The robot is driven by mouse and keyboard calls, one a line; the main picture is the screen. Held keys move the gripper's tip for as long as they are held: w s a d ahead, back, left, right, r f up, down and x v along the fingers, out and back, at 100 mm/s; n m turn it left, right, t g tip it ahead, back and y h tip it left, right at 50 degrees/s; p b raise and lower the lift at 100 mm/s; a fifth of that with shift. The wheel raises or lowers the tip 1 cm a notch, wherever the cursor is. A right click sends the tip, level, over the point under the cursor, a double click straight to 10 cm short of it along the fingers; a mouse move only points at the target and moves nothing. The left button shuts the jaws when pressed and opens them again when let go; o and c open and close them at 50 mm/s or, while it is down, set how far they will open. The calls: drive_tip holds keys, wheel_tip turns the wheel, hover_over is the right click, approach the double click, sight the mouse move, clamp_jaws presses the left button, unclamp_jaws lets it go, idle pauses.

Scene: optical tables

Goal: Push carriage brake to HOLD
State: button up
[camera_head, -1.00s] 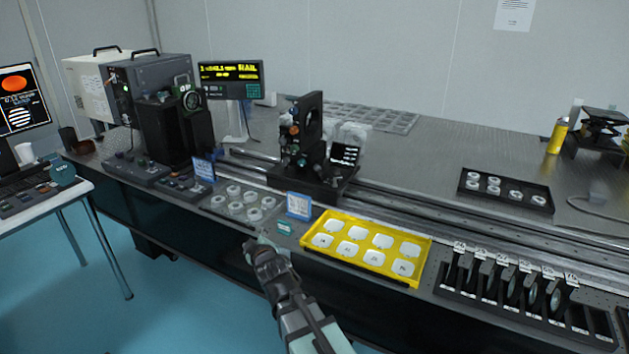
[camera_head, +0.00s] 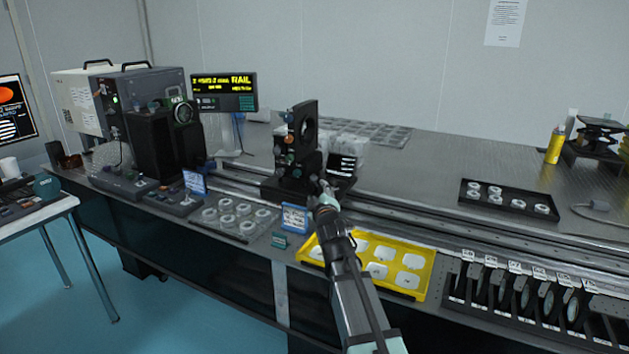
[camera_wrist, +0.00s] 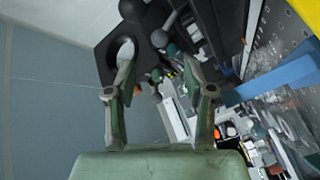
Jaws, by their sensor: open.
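The black rail carriage (camera_head: 270,188) carries an upright black mount (camera_head: 304,128) with a round opening and several coloured knobs. My gripper (camera_head: 323,192) is at the front right of the carriage, close to its base; I cannot tell whether it touches. In the wrist view my gripper (camera_wrist: 158,92) is open with nothing between its fingers. The mount (camera_wrist: 103,62) fills the upper middle there, with dark ball-shaped knobs (camera_wrist: 159,39) just beyond the fingertips. I cannot tell which part is the brake, and its HOLD marking is not readable.
The rail (camera_head: 430,222) runs along the table. A yellow tray (camera_head: 424,280) of white pieces lies under my arm. A blue-framed sign (camera_head: 294,218) stands left of my gripper. A slotted lens rack (camera_head: 470,300) is at right. A rail display (camera_head: 225,92) stands behind.

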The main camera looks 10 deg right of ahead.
sight(314, 180)
drive_tip(key=w, duration=1)
drive_tip(key=shift+w+d, duration=0.15)
drive_tip(key=shift+w, duration=0.15)
clamp_jaws()
